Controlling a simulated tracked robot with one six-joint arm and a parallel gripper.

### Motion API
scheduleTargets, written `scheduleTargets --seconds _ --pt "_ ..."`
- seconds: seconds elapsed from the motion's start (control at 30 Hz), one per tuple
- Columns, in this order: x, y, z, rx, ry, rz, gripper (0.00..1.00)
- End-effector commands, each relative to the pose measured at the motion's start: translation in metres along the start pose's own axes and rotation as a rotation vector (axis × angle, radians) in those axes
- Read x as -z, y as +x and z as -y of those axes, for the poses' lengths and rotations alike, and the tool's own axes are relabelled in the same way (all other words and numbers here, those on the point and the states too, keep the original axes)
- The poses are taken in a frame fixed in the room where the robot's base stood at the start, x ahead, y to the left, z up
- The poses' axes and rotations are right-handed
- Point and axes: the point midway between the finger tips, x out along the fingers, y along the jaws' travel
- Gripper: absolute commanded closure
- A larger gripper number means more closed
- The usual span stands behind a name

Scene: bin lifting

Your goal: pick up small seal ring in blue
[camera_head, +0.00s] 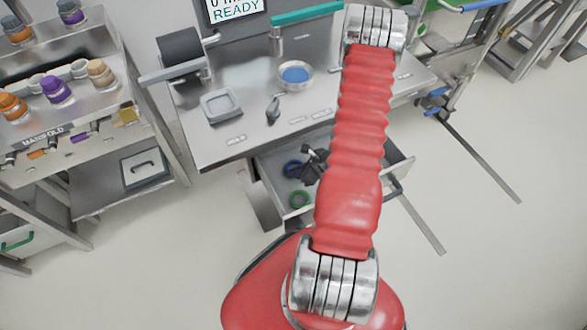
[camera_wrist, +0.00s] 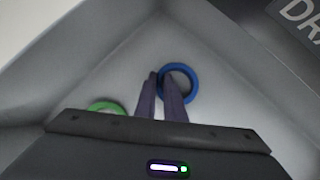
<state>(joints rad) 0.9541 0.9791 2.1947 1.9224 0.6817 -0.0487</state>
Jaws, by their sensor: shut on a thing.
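The small blue seal ring (camera_wrist: 195,85) is in the open drawer, near the drawer's corner in the wrist view. It also shows in the head view (camera_head: 287,168), left of my gripper (camera_head: 308,163). My gripper's two dark fingers (camera_wrist: 160,80) are close together in the wrist view, shut on the near-left part of the ring's rim, one finger inside the ring and one outside. I cannot tell whether the ring is clear of the drawer floor.
A green ring (camera_wrist: 107,106) lies in the same drawer, also seen in the head view (camera_head: 299,199). The drawer walls (camera_wrist: 75,70) rise close around the fingers. The metal workbench (camera_head: 225,150) stands above and behind the drawer, with a bowl (camera_head: 296,75) and a square dish (camera_head: 221,105).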

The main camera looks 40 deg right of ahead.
Motion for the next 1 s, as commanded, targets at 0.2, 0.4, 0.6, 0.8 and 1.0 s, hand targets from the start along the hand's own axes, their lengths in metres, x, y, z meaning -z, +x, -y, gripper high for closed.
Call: scheduleTargets --seconds 0.2,0.4,0.6,0.8,1.0 --pt "0.001 0.000 0.000 0.000 0.001 -0.001 1.00" --pt "0.000 -0.001 0.000 0.000 0.000 -0.001 1.00" --pt "-0.006 -0.007 0.001 0.002 -0.001 0.000 1.00" --pt "0.006 -0.020 0.009 0.003 0.003 0.000 1.00" --pt "0.029 -0.038 0.022 0.003 0.004 0.000 1.00"
